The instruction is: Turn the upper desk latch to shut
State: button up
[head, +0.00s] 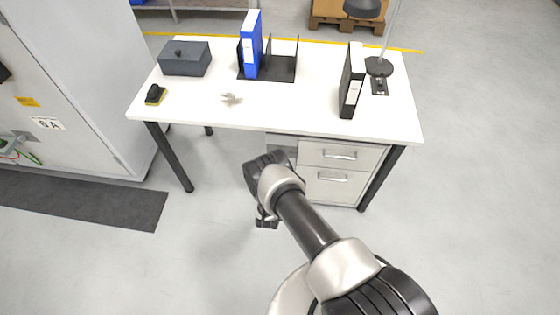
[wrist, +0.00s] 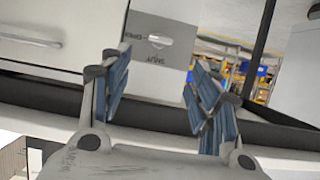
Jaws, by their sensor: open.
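The desk latch (wrist: 158,40) shows in the wrist view as a small pale lever on a grey panel (wrist: 180,78). The panel's lettering is upside down: OPEN is left of the lever and SHUT is below it. The lever lies roughly level, its far end to the right. My gripper (wrist: 158,72) is open and empty, with its fingers either side of the panel in the picture and apart from the lever. In the head view my gripper (head: 267,221) is low in front of the desk (head: 205,112), and my arm hides the latch.
A drawer unit (head: 327,184) with two handles is under the desk's right end, near a dark leg (head: 380,180). On the desktop are binders, a grey box (head: 186,59) and a lamp (head: 379,66). Grey floor is free in front; a cabinet (head: 75,80) stands left.

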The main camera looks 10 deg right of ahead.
jog(key=b+x, duration=0.4)
jog(key=x, duration=0.7)
jog(key=shift+b, duration=0.4)
jog(key=shift+w+f, duration=0.1)
jog(key=shift+c, duration=0.2)
jog(key=c, duration=1)
jog(key=shift+w+a+f+n+g+h, duration=0.1)
jog(key=shift+a+n+g+h, duration=0.15)
jog(key=shift+n+h, duration=0.8)
jog(key=shift+a+f+n+g+h, duration=0.15)
jog(key=shift+n+h, duration=0.5)
jog(key=shift+n, duration=0.8)
jog(key=shift+r, duration=0.1)
